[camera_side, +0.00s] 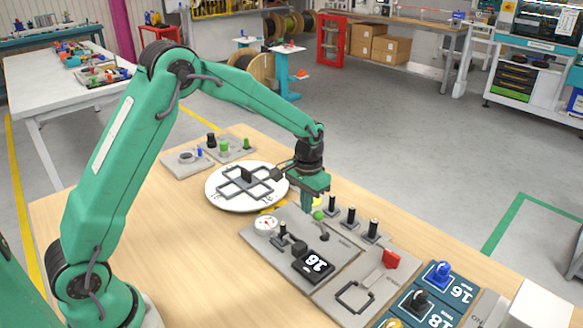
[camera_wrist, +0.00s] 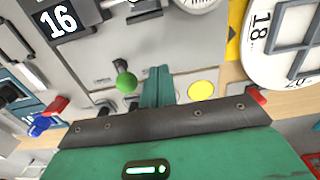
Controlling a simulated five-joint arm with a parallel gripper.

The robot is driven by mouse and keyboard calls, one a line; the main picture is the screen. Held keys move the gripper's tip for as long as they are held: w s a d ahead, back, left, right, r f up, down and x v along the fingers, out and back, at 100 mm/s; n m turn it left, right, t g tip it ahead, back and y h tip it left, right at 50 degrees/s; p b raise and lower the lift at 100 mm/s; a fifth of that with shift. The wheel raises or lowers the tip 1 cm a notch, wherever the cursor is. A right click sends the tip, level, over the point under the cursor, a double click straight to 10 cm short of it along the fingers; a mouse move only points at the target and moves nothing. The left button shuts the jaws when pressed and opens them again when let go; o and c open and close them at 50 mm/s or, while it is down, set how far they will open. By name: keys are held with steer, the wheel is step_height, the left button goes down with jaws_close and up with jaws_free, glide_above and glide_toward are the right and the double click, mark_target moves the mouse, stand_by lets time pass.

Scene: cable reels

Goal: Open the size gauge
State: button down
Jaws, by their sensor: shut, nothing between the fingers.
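A grey panel (camera_side: 290,238) bears a round dial (camera_side: 265,224), a black display (camera_side: 314,264) and a lever with a green ball knob (camera_side: 318,215). The display (camera_wrist: 58,20) reads 16 in the wrist view. My gripper (camera_side: 308,205) points down over the panel's far edge, its fingers shut and empty. In the wrist view the green knob (camera_wrist: 126,82) is just left of the fingers (camera_wrist: 158,90), with a small gap in the picture. I cannot tell which part is the size gauge's opening part.
A white numbered disc (camera_side: 218,200) with a dark cross-shaped frame lies left of the panel. Black posts (camera_side: 351,216) stand right of my gripper. A red-handled part (camera_side: 391,259) and numbered blue tiles (camera_side: 440,282) are at the near right. The table's left front is clear.

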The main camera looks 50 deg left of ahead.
mark_target(321, 214)
steer(key=shift+f, duration=0.7)
steer(key=shift+d, duration=0.15)
steer(key=shift+d, duration=2.5)
steer(key=shift+a, duration=0.25)
steer(key=shift+a, duration=0.45)
